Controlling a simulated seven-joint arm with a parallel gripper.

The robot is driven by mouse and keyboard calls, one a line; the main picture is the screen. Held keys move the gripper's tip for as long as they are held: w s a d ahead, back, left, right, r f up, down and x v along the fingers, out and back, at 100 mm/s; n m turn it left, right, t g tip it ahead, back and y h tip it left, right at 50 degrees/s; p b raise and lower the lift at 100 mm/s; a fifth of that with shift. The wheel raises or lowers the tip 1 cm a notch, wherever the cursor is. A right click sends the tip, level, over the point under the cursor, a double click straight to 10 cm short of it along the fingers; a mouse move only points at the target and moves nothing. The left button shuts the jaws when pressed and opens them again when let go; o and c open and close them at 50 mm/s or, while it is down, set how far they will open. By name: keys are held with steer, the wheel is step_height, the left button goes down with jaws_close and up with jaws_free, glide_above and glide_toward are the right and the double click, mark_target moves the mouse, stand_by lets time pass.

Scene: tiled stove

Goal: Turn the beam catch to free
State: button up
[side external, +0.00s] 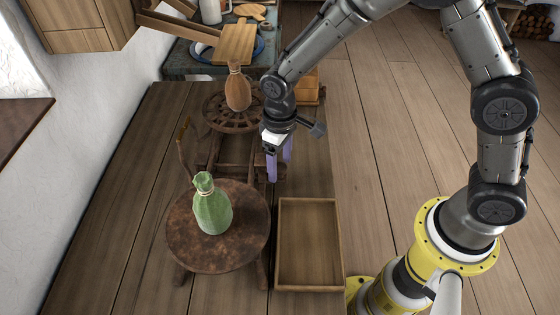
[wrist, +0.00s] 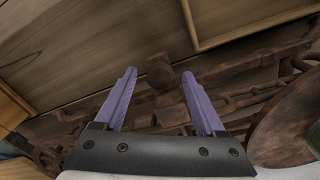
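A dark brown wooden frame with long beams lies low between the spoked wheel (side external: 215,118) and the round table in the side external view; its beams (wrist: 235,75) cross the wrist view. A small squarish brown block (wrist: 160,72), perhaps the beam catch, sits on the near beam. In the side external view I cannot make it out behind my gripper. My gripper (side external: 279,168) points down over the frame's right side. Its two purple fingers are apart, and in the wrist view the block appears between the fingertips (wrist: 158,74). I cannot tell whether they touch it.
A green bottle (side external: 212,210) stands on the round table (side external: 185,242) at front left. A brown bottle (side external: 238,88) stands at the wheel. An empty shallow wooden tray (side external: 310,245) lies at front right. A cluttered counter (side external: 190,68) is behind. Floor at right is clear.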

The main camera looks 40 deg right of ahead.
mark_target(280, 167)
step_height(280, 167, up, 14)
stand_by(0.6)
steer(key=shift+f, duration=0.1)
step_height(280, 167, down, 14)
steer(key=n, duration=0.9)
stand_by(0.4)
jaws_close()
